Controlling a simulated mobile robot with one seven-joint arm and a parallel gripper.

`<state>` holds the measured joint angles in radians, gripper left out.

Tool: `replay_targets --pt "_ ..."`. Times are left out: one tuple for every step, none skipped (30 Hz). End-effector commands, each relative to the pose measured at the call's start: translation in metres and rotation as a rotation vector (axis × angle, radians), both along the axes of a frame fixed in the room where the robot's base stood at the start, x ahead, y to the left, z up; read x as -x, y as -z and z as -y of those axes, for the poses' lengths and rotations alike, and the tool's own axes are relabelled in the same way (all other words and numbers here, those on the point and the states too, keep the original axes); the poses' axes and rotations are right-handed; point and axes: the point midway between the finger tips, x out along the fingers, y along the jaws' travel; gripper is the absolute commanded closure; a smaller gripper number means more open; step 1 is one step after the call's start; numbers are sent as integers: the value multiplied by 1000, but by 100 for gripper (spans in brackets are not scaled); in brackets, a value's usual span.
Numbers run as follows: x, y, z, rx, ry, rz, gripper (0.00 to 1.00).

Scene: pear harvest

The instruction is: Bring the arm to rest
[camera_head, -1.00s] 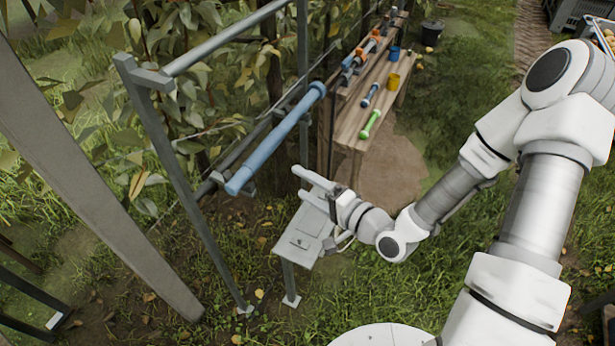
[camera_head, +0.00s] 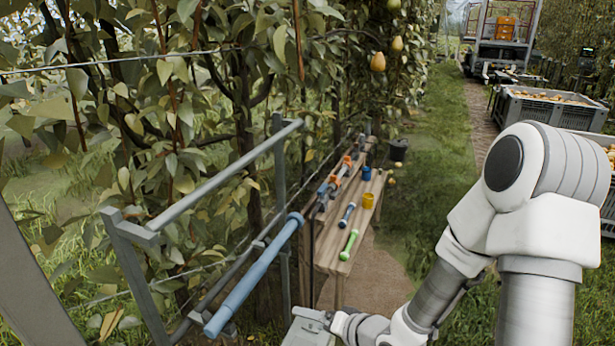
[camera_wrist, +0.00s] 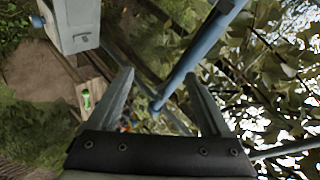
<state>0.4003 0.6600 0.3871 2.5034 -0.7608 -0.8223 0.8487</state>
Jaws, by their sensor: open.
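My gripper (camera_wrist: 158,76) is open, with nothing between its two fingers in the wrist view. My white and grey arm comes in from the right in the head view, and its wrist end is low at the bottom edge. The fingers are hard to make out there. A blue tube (camera_head: 256,272) lies along a grey metal frame (camera_head: 135,262), left of my wrist. In the wrist view the blue tube (camera_wrist: 192,62) runs beyond the fingers, and I see no grip on it.
A grey box (camera_wrist: 75,22) is close to my gripper. A wooden bench (camera_head: 328,258) behind holds a green-handled tool (camera_head: 349,244), a yellow cup (camera_head: 368,200) and other tools. Leafy pear trees line the left. Crates (camera_head: 545,106) stand at the right back. Grass lies between.

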Motion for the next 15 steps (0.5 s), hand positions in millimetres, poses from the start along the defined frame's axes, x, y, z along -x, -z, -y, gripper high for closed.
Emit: replay_targets --pt "-5 -11 11 88 -3 18 17" --pt "-7 -14 18 139 -3 22 17" --pt "-9 -21 27 204 -2 28 17" --pt "-11 -25 34 251 -1 30 17" --pt "-12 -31 41 295 2 33 17" --pt "-13 -39 51 354 7 35 17" --pt "-14 -45 57 396 9 35 17" --pt "-14 -52 64 437 13 36 17" --pt "-14 -61 73 489 19 35 17" --pt "-13 -69 79 525 25 34 17" --pt "-12 -77 86 560 31 33 17" --pt "-11 -87 94 606 38 29 17" --pt "-9 -96 99 636 45 25 17" --pt "-7 -104 105 665 50 23 17" --pt "-3 -116 111 703 58 16 17"
